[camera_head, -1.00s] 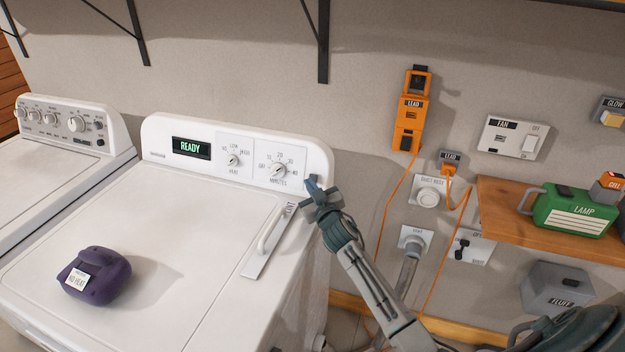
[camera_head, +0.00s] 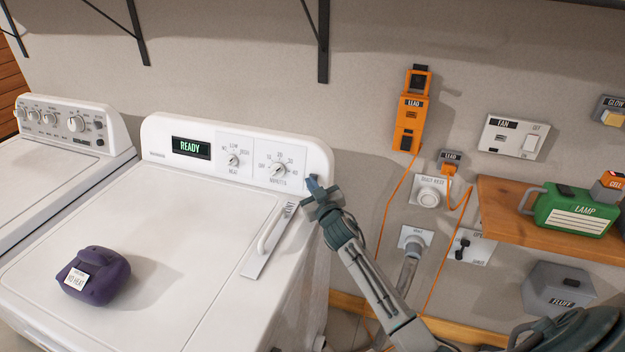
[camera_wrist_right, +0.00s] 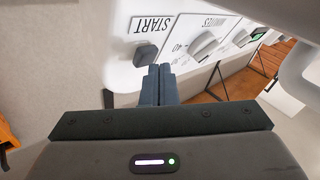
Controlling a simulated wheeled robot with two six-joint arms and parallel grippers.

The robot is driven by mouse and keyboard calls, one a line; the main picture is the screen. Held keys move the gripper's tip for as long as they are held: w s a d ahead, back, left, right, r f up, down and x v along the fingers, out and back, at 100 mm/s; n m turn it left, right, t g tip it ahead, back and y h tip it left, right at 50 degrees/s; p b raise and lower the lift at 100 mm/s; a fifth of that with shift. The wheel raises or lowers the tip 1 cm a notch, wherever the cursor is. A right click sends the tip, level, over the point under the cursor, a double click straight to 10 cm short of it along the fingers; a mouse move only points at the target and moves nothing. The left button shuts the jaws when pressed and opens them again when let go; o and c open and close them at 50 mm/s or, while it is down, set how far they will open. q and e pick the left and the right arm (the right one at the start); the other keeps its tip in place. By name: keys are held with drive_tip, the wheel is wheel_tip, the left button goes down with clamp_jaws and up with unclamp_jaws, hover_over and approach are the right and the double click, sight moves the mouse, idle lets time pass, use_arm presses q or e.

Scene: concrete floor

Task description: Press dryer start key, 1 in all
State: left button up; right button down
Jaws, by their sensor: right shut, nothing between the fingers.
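The white dryer (camera_head: 150,215) stands in the middle of the head view, and its display (camera_head: 191,148) reads READY in green. The dark start key (camera_wrist_right: 145,55) shows in the right wrist view beside the START label. In the head view the key is hidden behind my right gripper. My right gripper (camera_head: 312,184) is shut and empty at the right end of the dryer's panel. In the wrist view its fingertips (camera_wrist_right: 159,70) lie just beside and below the key. I cannot tell whether they touch it. My left gripper is out of view.
The heat knob (camera_head: 233,160) and minutes knob (camera_head: 278,169) are left of my gripper. A purple object (camera_head: 94,277) with a tag lies on the dryer top. An orange LEAD box (camera_head: 408,120) hangs on the right wall.

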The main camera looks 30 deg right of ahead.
drive_tip(key=shift+w+d+f, duration=0.15)
drive_tip(key=shift+w+d, duration=0.2)
idle(0.7)
drive_tip(key=shift+s+a, duration=0.1)
idle(0.4)
drive_tip(key=shift+s+a+r, duration=0.25)
drive_tip(key=shift+s+a, duration=0.3)
drive_tip(key=shift+a, duration=0.1)
drive_tip(key=shift+s+a+r+p, duration=0.3)
drive_tip(key=shift+s+a+r, duration=0.1)
drive_tip(key=shift+s+a, duration=0.45)
drive_tip(key=shift+s+a+r+p, duration=0.35)
drive_tip(key=shift+s+a, duration=0.35)
drive_tip(key=shift+a, duration=0.15)
